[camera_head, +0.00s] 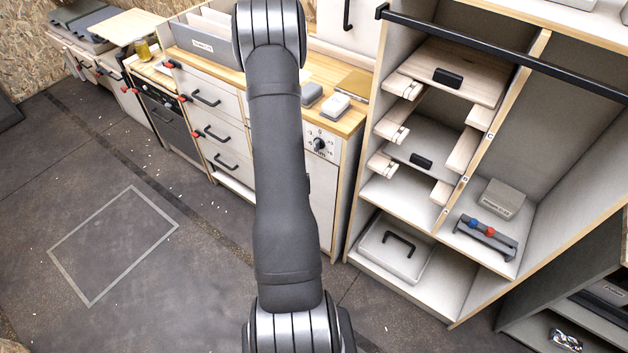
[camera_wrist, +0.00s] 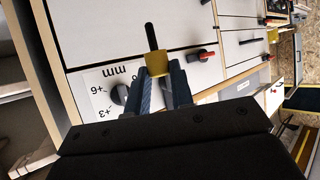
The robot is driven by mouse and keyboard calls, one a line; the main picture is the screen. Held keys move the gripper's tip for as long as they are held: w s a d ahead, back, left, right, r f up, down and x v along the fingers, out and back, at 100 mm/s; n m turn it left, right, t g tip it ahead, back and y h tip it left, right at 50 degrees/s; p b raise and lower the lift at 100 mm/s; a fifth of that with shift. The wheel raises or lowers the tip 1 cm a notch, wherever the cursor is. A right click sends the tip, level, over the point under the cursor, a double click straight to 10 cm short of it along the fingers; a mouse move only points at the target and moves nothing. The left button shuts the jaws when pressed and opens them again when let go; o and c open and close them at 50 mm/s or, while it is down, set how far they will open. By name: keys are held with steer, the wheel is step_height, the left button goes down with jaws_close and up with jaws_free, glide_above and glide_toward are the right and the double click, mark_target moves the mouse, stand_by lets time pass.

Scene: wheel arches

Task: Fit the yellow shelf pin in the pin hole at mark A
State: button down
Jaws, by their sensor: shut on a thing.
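The yellow shelf pin (camera_wrist: 157,63) is between the fingertips of my gripper (camera_wrist: 160,74) in the wrist view. My gripper is shut on its yellow part. A black rod lines up with its far end; I cannot tell whether it is the pin's shaft or a handle behind. In the head view my arm crosses the middle, and neither gripper nor pin shows. The cabinet's upright front edge (camera_head: 478,157) carries several small marks.
A dark rack (camera_head: 486,240) with a blue and a red piece stands on a lower shelf, beside a grey box (camera_head: 502,198). A black rail (camera_head: 500,52) crosses the cabinet's upper front. The floor at left is open.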

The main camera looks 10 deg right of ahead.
steer(key=s+d+r+m+g+h, duration=0.25)
steer(key=s+d+m+h, duration=0.25)
steer(key=d, duration=0.6)
steer(key=s+d+r+m+g+h, duration=0.25)
steer(key=s+d+m+h, duration=0.2)
steer(key=d, duration=0.65)
steer(key=shift+m, duration=0.35)
steer(key=shift+w+d+f, duration=0.15)
steer(key=shift+w+d, duration=2)
steer(key=shift+w, duration=0.25)
steer(key=shift+w+d+f, duration=0.15)
steer(key=shift+w+d, duration=2)
steer(key=shift+w, duration=0.25)
steer(key=shift+f, duration=0.8)
steer(key=shift+f, duration=0.2)
steer(key=shift+f, duration=0.3)
